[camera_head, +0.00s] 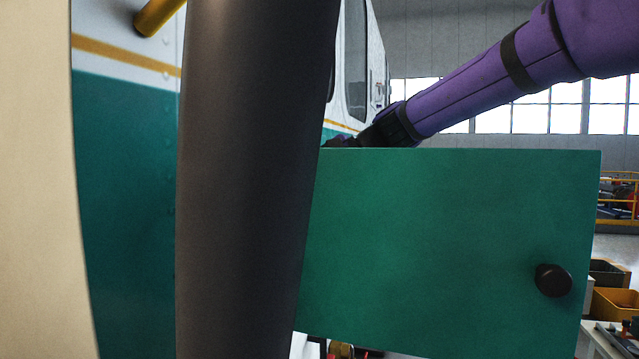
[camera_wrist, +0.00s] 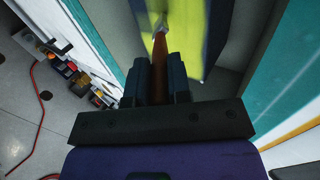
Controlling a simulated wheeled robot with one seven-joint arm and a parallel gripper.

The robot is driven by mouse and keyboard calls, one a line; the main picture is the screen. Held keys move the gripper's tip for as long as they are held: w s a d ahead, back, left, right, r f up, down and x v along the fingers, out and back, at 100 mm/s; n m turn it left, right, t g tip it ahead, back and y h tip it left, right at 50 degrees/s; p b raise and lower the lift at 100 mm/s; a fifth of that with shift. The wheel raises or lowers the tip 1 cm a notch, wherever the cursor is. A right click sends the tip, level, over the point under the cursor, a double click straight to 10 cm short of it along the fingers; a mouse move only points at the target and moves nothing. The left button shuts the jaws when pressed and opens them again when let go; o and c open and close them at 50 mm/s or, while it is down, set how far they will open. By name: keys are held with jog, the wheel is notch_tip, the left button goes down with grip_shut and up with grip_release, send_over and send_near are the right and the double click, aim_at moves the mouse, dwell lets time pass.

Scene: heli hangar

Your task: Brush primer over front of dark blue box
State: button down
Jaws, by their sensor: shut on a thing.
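My gripper (camera_wrist: 158,72) is shut on a brush with an orange-brown handle (camera_wrist: 159,52), upright in the wrist view. The brush's pale metal band shows at the top, against a yellow-green surface (camera_wrist: 188,28). This surface stands inside an open compartment and has a dark blue edge (camera_wrist: 216,38) on its right; I take it to be the front of the dark blue box, largely coated yellow-green. The bristle tips are hard to make out, so I cannot tell whether they touch. In the head view the gripper and box are hidden behind the green door.
The open green door (camera_head: 430,250) with a black knob (camera_head: 553,281) stands in front of my purple arm. The helicopter's white and teal side (camera_head: 125,150) is at left. Crates (camera_head: 612,303) stand at right. A red hose (camera_wrist: 38,110) lies on the grey floor.

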jog(key=s, duration=0.1)
jog(key=s+a, duration=0.1)
jog(key=s, duration=0.1)
jog(key=shift+s+a, duration=0.15)
jog(key=shift+s, duration=0.15)
dwell(0.3)
jog(key=s+d, duration=0.2)
jog(key=d, duration=0.3)
jog(key=shift+d, duration=0.45)
jog(key=d, duration=0.1)
jog(key=s+d, duration=0.1)
jog(key=shift+d, duration=0.3)
dwell(0.3)
jog(key=shift+f, duration=0.15)
dwell(0.5)
